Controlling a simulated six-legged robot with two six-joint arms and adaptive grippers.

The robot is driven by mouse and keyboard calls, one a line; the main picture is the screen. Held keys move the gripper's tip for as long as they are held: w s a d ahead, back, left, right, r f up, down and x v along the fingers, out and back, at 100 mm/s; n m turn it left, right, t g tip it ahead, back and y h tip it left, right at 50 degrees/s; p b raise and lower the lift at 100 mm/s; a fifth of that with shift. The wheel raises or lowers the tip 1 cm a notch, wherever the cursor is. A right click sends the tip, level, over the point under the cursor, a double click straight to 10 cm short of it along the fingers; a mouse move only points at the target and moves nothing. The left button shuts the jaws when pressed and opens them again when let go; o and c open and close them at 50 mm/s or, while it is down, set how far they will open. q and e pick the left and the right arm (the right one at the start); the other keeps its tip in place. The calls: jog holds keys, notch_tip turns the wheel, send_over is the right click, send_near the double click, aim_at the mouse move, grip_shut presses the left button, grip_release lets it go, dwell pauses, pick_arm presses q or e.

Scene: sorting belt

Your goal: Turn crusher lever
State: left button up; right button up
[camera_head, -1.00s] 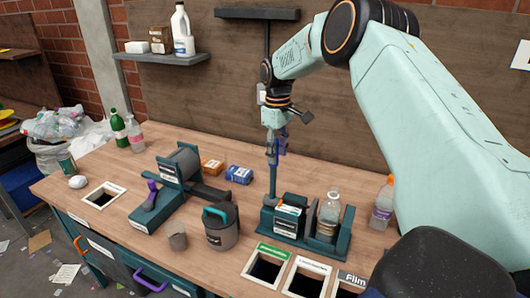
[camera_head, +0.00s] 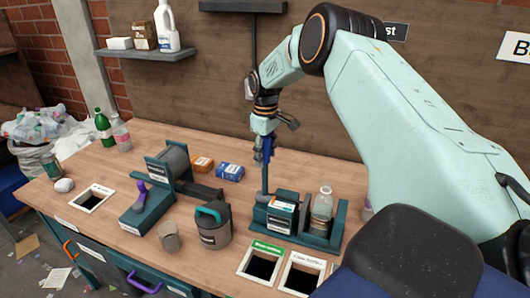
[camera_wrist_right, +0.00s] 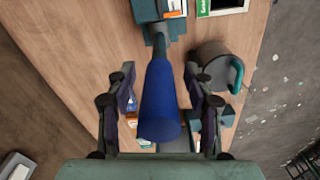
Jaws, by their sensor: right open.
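In the right wrist view the blue grip (camera_wrist_right: 160,100) stands between the fingers. My right gripper (camera_head: 265,148) is above the crusher's left end, pointing down. In the right wrist view the right gripper (camera_wrist_right: 158,78) is open, with a finger on each side of the grip. My left gripper is out of view.
A roller device (camera_head: 170,168) with a purple handle stands to the left. A grey canister (camera_head: 211,224) and a cup (camera_head: 168,236) stand left of the crusher. Blue (camera_head: 230,171) and orange (camera_head: 203,164) boxes lie behind. Bin openings (camera_head: 260,267) line the front edge.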

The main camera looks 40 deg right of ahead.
jog(key=shift+w+a+f, duration=0.1)
jog(key=shift+w+f, duration=0.2)
jog(key=shift+w, duration=0.1)
jog(key=shift+s+d+r, duration=0.2)
jog(key=shift+s+r, duration=0.05)
jog(key=shift+s, duration=0.4)
jog(key=c, duration=0.4)
jog(key=shift+w+a+f, duration=0.15)
jog(key=shift+w, duration=0.25)
jog(key=c, duration=0.4)
grip_shut()
